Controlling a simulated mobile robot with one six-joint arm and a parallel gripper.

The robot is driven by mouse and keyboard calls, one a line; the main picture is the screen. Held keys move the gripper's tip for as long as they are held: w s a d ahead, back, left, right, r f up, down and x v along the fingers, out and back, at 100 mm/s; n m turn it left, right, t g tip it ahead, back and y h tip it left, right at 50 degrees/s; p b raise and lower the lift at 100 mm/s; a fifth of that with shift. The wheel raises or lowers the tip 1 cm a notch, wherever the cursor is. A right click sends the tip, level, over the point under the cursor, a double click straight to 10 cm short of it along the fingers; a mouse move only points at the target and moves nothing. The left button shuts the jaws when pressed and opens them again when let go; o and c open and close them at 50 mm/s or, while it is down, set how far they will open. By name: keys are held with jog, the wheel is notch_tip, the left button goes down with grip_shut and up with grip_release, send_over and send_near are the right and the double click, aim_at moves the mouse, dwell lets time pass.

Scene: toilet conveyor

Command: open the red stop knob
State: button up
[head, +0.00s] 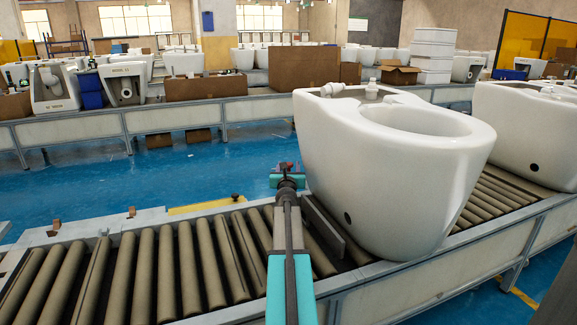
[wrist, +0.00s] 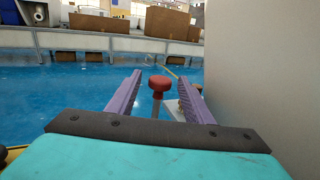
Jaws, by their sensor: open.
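The red stop knob (wrist: 158,84) is a round mushroom-shaped cap on a light stem. In the wrist view it shows between the two purple fingers of my gripper (wrist: 160,98), near their tips. The fingers are spread, with gaps on both sides of the knob. I cannot tell how far the knob lies beyond or within the fingertips. In the head view a small red spot (head: 285,165) shows past the end of my arm, beside the conveyor's far edge. My gripper's fingers are mostly hidden there by my own arm.
A large white toilet (head: 391,215) stands on the roller conveyor (head: 165,275), just right of my arm. A second toilet (head: 530,130) stands farther right. In the wrist view a pale surface (wrist: 260,75) rises close at right. Blue floor (head: 180,170) lies open beyond the conveyor.

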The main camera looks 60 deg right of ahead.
jog(key=shift+x, duration=1.3)
grip_shut()
